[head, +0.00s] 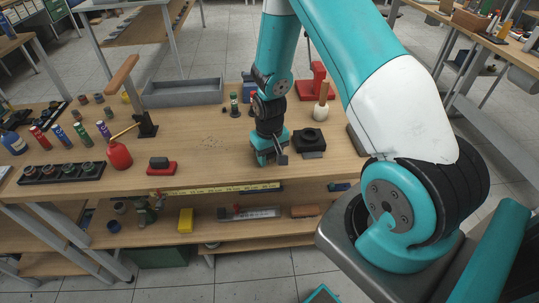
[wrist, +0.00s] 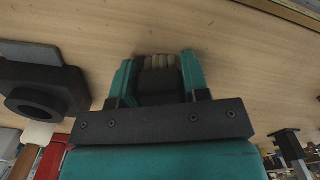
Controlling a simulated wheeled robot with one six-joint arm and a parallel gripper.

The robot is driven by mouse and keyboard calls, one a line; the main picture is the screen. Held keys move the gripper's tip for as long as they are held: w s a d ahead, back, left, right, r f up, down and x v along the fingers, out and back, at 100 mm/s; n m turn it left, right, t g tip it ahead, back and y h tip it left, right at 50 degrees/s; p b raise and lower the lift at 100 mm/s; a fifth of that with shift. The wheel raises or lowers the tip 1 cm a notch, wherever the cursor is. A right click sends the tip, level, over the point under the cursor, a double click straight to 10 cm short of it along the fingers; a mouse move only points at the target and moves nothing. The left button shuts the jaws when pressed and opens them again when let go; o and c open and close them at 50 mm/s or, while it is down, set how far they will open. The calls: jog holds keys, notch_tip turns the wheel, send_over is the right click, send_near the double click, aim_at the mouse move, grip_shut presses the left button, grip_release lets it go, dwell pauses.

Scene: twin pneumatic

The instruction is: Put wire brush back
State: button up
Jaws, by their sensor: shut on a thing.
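My gripper (head: 267,158) is low over the front middle of the wooden bench (head: 215,140). In the wrist view my gripper (wrist: 159,72) has its two teal fingers closed on the wire brush (wrist: 158,63). The brush shows a dark body and a row of pale tan bristles between the fingers. In the head view it is mostly hidden by the gripper; a small dark piece sticks out at the gripper's right. I cannot tell whether the brush touches the bench top.
A black block with a round opening (head: 309,138) stands just right of my gripper. Behind it is a pale mallet (head: 321,112) with a wooden handle. A red-and-black block (head: 161,166) and red oil can (head: 119,155) stand left. The bench between is clear. A yellow ruler (head: 220,188) runs along the front edge.

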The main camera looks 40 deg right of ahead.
jog(key=shift+f, duration=0.2)
jog(key=o, duration=0.9)
jog(key=shift+r, duration=0.15)
notch_tip(320, 180, up, 12)
jog(key=shift+f+b, duration=0.1)
jog(key=shift+b, duration=0.5)
jog(key=s+a+r+n+y, duration=0.1)
jog(key=s+a+r+n, duration=0.25)
jog(key=a+r, duration=0.35)
jog(key=s+a+r+n+y, duration=0.2)
jog(key=s+a+r, duration=0.35)
jog(key=a, duration=0.35)
jog(key=s+a+r+n, duration=0.1)
jog(key=s+a, duration=0.1)
jog(key=s, duration=0.1)
jog(key=s+a+r+n, duration=0.1)
jog(key=s+a+r, duration=0.1)
jog(key=s, duration=0.2)
jog(key=s+a+r+n+y, duration=0.1)
jog(key=s+a+n, duration=0.1)
jog(key=s, duration=0.1)
jog(key=shift+s+r, duration=0.2)
jog(key=shift+r, duration=0.2)
